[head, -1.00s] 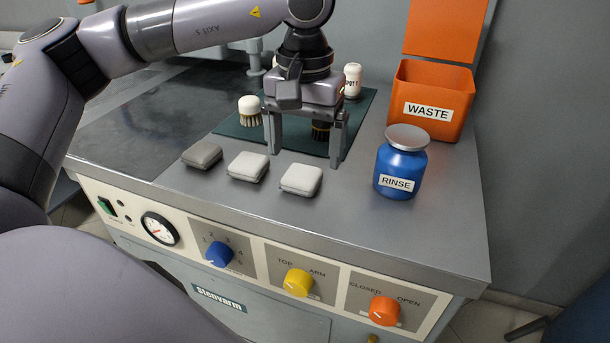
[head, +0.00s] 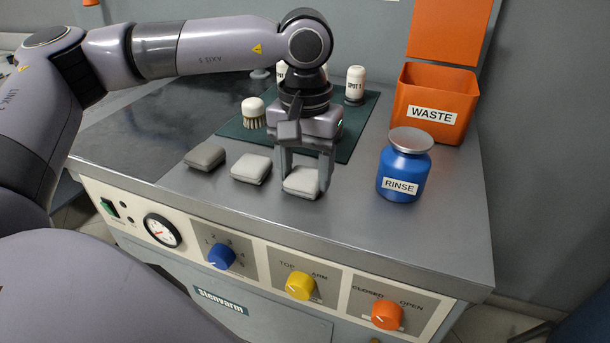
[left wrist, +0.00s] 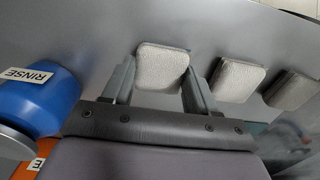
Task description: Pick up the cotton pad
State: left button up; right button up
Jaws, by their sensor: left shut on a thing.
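Three pads lie in a row near the front of the steel worktop: a grey pad (head: 205,156), a lighter pad (head: 251,168) in the middle and a white pad (head: 301,182) at the right. My left gripper (head: 304,178) is over the right pad, pointing down, shut on it with one finger at each side. In the left wrist view that pad (left wrist: 162,66) sits between the fingers of the left gripper (left wrist: 158,84). The pad appears to be at worktop level; I cannot tell whether it touches. My right gripper is not in view.
A blue RINSE jar (head: 403,166) stands to the right of the gripper. Behind are an orange WASTE bin (head: 433,104), a dark green mat (head: 350,128), a brush (head: 253,112) and a spotting bottle (head: 355,84). Knobs line the front panel (head: 260,262).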

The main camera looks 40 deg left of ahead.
aim_at(305, 176)
pick_arm(q)
jog(key=shift+r, duration=0.1)
notch_tip(305, 176, up, 20)
jog(key=p, duration=0.3)
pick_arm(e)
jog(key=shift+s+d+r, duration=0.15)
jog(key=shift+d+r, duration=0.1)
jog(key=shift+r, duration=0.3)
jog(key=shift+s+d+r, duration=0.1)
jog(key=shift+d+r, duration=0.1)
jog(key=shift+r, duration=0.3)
pick_arm(q)
jog(key=shift+o, duration=0.9)
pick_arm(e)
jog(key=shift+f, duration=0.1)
pick_arm(q)
jog(key=shift+s, duration=0.1)
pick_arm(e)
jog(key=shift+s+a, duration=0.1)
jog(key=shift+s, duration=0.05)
